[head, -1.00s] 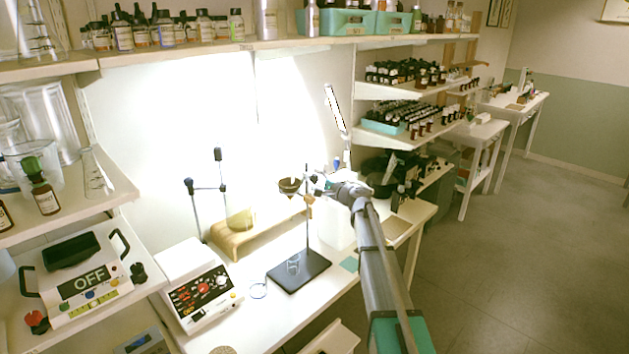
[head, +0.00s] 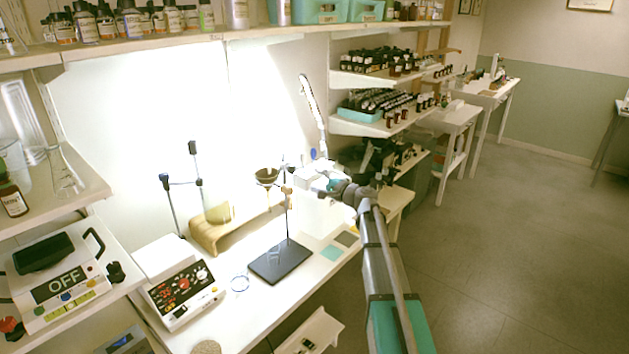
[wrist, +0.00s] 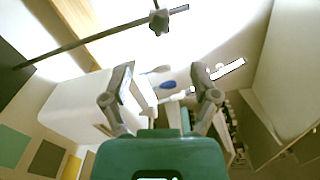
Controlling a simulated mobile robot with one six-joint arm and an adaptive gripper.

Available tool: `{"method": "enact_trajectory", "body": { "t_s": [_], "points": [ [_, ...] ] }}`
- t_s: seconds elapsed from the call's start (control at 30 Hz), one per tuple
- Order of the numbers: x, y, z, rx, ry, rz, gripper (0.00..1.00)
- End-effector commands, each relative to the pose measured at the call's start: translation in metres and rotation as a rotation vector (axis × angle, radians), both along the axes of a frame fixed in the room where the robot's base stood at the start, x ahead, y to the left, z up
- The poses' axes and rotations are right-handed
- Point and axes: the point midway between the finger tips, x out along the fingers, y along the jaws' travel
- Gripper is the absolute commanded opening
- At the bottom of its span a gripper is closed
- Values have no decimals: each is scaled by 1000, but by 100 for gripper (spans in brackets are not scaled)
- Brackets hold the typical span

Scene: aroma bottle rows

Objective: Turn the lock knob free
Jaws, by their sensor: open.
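A dark star-shaped knob (wrist: 158,21) sits on a thin stand rod (wrist: 95,40) in the wrist view; it looks like the lock knob. It lies beyond my fingertips, toward the picture's top. My gripper (wrist: 163,78) is open, with nothing held between its fingers. In the head view, my gripper (head: 312,182) is just right of the rod (head: 288,222), near clamp height. The rod stands upright on a dark base plate (head: 281,263). A dark bowl (head: 267,175) is held beside the rod. The knob itself is too small to make out there.
A wooden stand (head: 208,237) is behind the rod, and a white device with red displays (head: 182,284) is at left. A lamp (head: 313,105) rises behind my gripper. A white box (wrist: 85,105) lies beyond the fingers. Bottle shelves are at the back right; the floor at right is clear.

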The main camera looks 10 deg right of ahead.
Motion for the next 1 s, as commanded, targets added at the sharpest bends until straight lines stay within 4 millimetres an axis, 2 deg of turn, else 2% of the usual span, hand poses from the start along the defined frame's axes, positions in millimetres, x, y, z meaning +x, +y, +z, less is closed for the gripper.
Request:
{"method": "enact_trajectory", "body": {
  "t_s": [0.27,0.47,0.67,1.0],
  "points": [
    [0,0,0,5,4,0,78],
    [-1,-2,0,72,52,0,78],
    [-4,-4,1,239,173,0,78],
    [-9,-10,2,624,452,1,78]
  ]
}}
